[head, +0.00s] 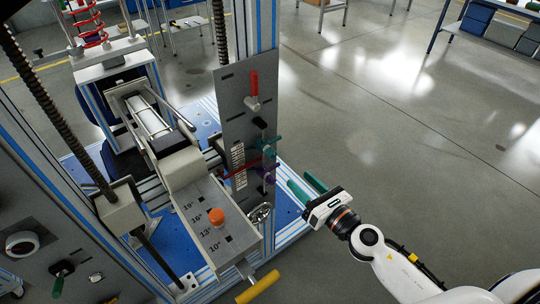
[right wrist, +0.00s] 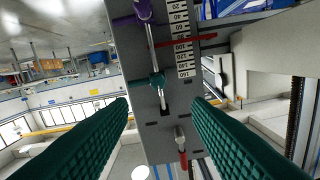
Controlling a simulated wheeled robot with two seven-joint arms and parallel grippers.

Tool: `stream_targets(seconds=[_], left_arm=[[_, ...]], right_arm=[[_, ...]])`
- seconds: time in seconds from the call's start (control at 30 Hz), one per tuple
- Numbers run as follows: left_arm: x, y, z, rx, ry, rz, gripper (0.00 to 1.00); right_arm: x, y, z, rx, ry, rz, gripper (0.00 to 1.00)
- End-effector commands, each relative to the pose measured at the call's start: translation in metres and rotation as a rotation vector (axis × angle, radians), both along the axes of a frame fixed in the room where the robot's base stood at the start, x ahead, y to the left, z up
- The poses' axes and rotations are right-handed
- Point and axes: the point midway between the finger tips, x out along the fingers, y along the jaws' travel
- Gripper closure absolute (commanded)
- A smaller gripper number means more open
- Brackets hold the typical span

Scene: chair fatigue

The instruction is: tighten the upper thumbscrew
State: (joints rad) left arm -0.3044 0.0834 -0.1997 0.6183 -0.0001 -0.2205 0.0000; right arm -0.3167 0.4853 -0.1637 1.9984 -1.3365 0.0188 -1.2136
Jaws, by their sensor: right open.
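A grey upright panel (head: 238,115) carries two thumbscrews on a slotted rod. The teal thumbscrew (head: 267,141) is the upper one and the purple thumbscrew (head: 266,175) sits below it. In the right wrist view the picture is turned over: the purple thumbscrew (right wrist: 143,10) is at the top and the teal thumbscrew (right wrist: 157,80) is lower, ahead of the gap between my fingers. My right gripper (head: 308,185) has teal-green fingers, is open and empty, and stands to the right of the panel, apart from it. My left gripper is not in view.
A red-handled lever (head: 253,88) is on the panel above the teal thumbscrew. A red pointer (right wrist: 195,38) lies by a number scale (right wrist: 181,45). An angle plate with an orange knob (head: 217,216) and a yellow handle (head: 258,287) stand left of my gripper. The floor (head: 400,130) at right is clear.

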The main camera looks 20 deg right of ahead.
Motion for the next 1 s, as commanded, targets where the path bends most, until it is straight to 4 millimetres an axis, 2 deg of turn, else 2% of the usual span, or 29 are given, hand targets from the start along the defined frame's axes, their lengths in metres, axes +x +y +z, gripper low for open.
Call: stream_targets(seconds=[0.17, 0.33, 0.6, 0.8, 1.0], left_arm=[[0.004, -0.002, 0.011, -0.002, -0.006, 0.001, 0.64], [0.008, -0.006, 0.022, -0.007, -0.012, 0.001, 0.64], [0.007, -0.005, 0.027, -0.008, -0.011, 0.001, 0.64], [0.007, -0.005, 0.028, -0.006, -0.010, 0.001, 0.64], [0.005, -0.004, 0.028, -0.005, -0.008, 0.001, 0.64]], right_arm=[[0.022, 0.007, 0.005, -0.001, -0.005, -0.001, 0.55], [0.055, 0.020, 0.005, 0.001, -0.004, -0.001, 0.55], [0.097, 0.035, 0.001, 0.001, -0.001, -0.002, 0.55], [0.110, 0.040, 0.000, 0.001, 0.000, 0.000, 0.55], [0.111, 0.040, 0.000, 0.001, 0.000, 0.000, 0.55]])
